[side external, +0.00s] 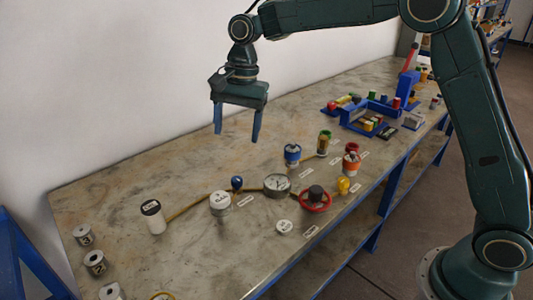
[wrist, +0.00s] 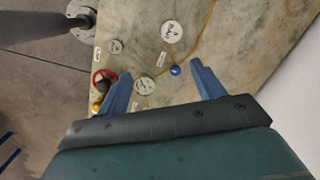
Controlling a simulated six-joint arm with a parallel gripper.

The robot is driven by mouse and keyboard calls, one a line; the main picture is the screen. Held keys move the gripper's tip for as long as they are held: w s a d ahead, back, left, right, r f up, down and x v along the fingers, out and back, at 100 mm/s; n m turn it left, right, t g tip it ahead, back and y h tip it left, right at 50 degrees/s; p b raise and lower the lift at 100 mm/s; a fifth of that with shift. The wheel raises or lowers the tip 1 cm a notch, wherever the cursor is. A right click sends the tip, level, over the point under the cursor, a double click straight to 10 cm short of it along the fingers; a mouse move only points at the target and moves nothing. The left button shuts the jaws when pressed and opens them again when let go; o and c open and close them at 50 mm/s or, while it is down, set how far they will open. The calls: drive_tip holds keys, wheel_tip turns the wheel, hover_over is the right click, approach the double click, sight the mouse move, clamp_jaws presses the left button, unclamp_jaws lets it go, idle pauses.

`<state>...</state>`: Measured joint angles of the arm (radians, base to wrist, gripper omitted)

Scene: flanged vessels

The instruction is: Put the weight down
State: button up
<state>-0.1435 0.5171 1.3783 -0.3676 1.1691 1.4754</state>
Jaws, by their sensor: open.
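My gripper (side external: 237,136) is open and empty, high above the bench, with its two blue fingers pointing down. It also shows in the wrist view (wrist: 161,72), with bench surface visible between the fingers. Several short grey cylinders with marked tops stand at the bench's left end, including one at the back (side external: 83,236) and one in front of it (side external: 95,262). I cannot tell for sure which thing is the weight. A white cylinder with a dark top (side external: 152,217) stands upright nearer the middle. Nothing is between or touching the fingers.
Blue racks (side external: 370,115) with coloured parts stand farther right.

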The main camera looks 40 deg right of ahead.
drive_tip(key=s+d+r+n+t, duration=0.1)
drive_tip(key=s+d+r+n, duration=0.2)
drive_tip(key=s+r, duration=0.35)
drive_tip(key=s+d+r+n+t, duration=0.2)
drive_tip(key=s+d+r+n, duration=0.15)
drive_tip(key=s, duration=0.65)
drive_tip(key=s+d+f+n+t+h, duration=0.1)
drive_tip(key=s+d+f+n, duration=0.1)
drive_tip(key=s, duration=0.6)
drive_tip(key=s+d+f+n+t, duration=0.1)
drive_tip(key=s+d+f+n, duration=0.2)
drive_tip(key=s, duration=0.5)
drive_tip(key=shift+s+d+h, duration=0.2)
drive_tip(key=shift+d+h, duration=0.2)
drive_tip(key=shift+d, duration=0.05)
